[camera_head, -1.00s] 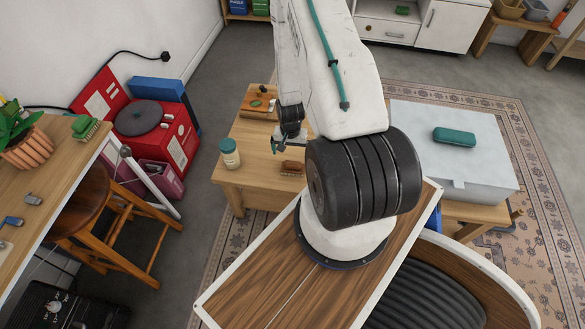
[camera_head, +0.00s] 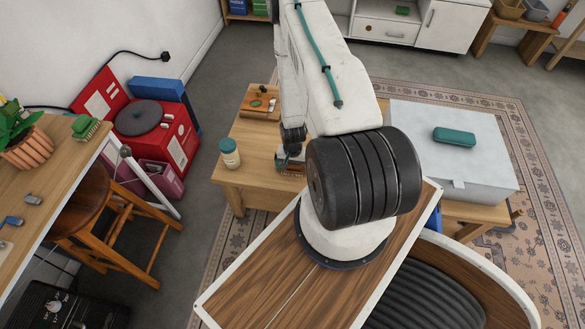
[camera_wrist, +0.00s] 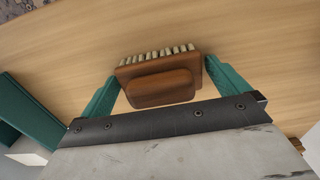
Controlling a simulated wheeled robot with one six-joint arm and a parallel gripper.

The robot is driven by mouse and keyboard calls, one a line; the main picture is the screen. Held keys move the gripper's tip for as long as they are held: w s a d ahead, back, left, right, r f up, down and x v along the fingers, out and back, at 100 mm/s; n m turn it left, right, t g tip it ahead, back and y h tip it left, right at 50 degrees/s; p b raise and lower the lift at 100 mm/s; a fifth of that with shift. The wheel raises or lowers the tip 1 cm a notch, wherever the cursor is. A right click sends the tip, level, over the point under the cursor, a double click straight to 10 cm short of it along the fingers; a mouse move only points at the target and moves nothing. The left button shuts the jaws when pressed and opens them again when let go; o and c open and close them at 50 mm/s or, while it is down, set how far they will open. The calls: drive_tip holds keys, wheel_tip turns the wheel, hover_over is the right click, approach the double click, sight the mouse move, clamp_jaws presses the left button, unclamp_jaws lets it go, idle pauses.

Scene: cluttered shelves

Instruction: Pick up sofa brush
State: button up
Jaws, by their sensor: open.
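The sofa brush (camera_wrist: 160,86) has a brown wooden body and handle and pale bristles. In the wrist view it lies on the wooden table between the two teal fingers of my gripper (camera_wrist: 162,82). The fingers are open, one on each side of the brush; the right fingertip is very close to its end, and I cannot tell if it touches. In the head view my gripper (camera_head: 283,160) is low over the near part of the table, and the brush (camera_head: 293,168) is mostly hidden behind it.
The wooden table (camera_head: 250,139) also bears a white jar with a teal lid (camera_head: 229,153) at left and a wooden board (camera_head: 260,104) with small things farther back. A grey case (camera_head: 470,160) with a teal box (camera_head: 454,137) on it stands at right.

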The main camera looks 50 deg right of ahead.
drive_tip(key=c, duration=0.9)
drive_tip(key=shift+r, duration=0.1)
drive_tip(key=shift+r, duration=0.4)
drive_tip(key=r, duration=0.2)
drive_tip(key=shift+s+r, duration=0.4)
drive_tip(key=s, duration=0.5)
drive_tip(key=s+r, duration=0.1)
drive_tip(key=s, duration=0.9)
drive_tip(key=shift+s+r, duration=0.15)
